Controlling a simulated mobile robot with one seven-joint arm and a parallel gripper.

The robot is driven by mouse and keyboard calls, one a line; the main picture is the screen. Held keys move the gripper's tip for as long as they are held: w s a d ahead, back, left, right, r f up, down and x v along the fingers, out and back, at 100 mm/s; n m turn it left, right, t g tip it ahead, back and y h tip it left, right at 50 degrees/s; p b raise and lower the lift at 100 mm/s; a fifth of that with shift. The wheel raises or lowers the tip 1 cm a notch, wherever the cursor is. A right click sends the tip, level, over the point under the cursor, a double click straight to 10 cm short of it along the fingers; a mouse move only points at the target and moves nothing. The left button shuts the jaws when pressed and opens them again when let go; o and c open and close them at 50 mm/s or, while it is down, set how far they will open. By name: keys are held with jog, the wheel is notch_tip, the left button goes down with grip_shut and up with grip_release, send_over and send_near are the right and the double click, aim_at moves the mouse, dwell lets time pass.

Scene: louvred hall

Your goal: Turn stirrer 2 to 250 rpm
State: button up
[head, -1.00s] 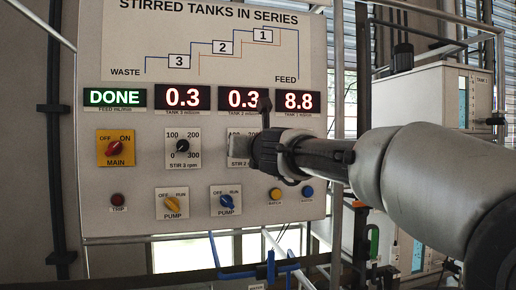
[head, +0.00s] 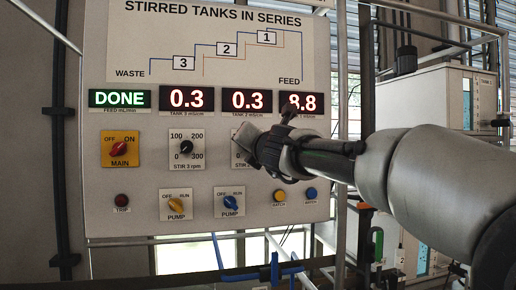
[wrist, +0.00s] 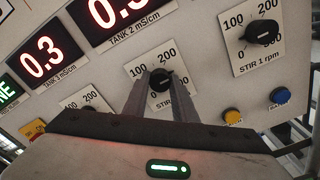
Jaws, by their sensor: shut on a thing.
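The stirrer 2 knob (wrist: 160,80) is a black dial on a white plate marked 100 and 200 in the wrist view. My gripper (wrist: 161,92) is shut on it, one finger on each side. The knob's pointer cannot be read clearly. In the head view my gripper (head: 250,146) covers most of the stirrer 2 plate, hiding the knob, and its jaws are tilted. The control panel (head: 140,215) reads DONE, 0.3, 0.3 and 8.8.
The stirrer 1 knob (wrist: 262,32) is close on the right in the wrist view. The stirrer 3 knob (head: 186,147) is left of my gripper. Below are the yellow pump switch (head: 177,206), the blue pump switch (head: 230,203) and small buttons. The main switch (head: 119,149) is at left.

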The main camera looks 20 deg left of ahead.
dwell(0.3)
jog(key=o, duration=1)
jog(key=shift+o, duration=0.2)
